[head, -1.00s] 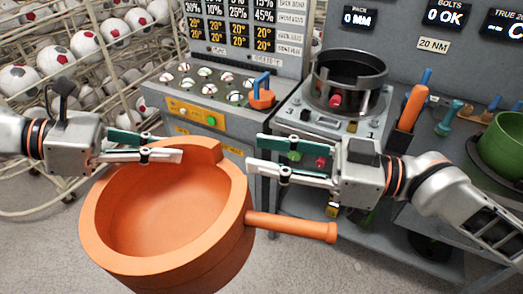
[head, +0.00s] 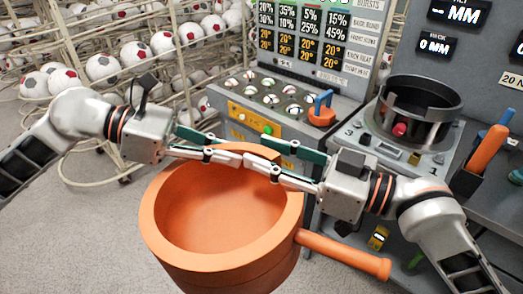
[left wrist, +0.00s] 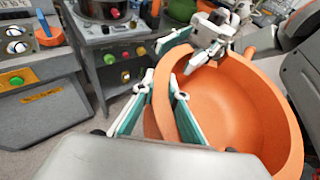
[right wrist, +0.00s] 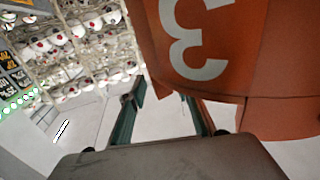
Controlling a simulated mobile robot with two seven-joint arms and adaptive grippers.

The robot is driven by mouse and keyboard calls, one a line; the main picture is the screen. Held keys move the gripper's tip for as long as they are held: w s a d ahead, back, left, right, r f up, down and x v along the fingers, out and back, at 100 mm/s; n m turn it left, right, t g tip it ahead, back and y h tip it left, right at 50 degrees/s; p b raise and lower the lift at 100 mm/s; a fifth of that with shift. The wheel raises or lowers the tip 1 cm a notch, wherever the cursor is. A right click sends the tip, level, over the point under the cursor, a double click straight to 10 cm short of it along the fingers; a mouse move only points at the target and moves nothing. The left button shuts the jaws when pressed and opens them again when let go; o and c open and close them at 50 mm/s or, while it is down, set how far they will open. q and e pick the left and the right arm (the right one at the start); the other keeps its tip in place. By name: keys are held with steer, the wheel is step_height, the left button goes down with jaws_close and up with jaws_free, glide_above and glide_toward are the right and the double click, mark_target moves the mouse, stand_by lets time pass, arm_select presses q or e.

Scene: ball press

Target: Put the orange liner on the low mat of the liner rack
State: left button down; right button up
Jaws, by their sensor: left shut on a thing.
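The orange liner (head: 215,205) is a round, thick-walled bowl with a rim tab and a handle. It hangs above the floor in front of me. My left gripper (head: 215,147) is shut on its back rim; the left wrist view shows the liner wall (left wrist: 162,105) between the fingers (left wrist: 158,100). My right gripper (head: 285,165) is open beside the rim tab, very close to the left fingertips. In the right wrist view its fingers (right wrist: 165,115) are apart, with the liner's outer wall (right wrist: 200,45), marked with a white 3, beyond. I cannot see the liner rack or its mat.
A press with a black ring (head: 420,95) is at right. Wire racks of footballs (head: 135,55) fill the back left. Grey floor (head: 60,200) is clear at left.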

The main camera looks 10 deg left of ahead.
arm_select(q)
steer(key=shift+r, duration=0.1)
arm_select(e)
steer(key=shift+w+a, duration=0.2)
steer(key=shift+a, duration=0.4)
jaws_close()
arm_select(q)
steer(key=c, duration=2)
jaws_free()
arm_select(e)
steer(key=shift+r, duration=0.1)
arm_select(q)
steer(key=shift+o, duration=0.2)
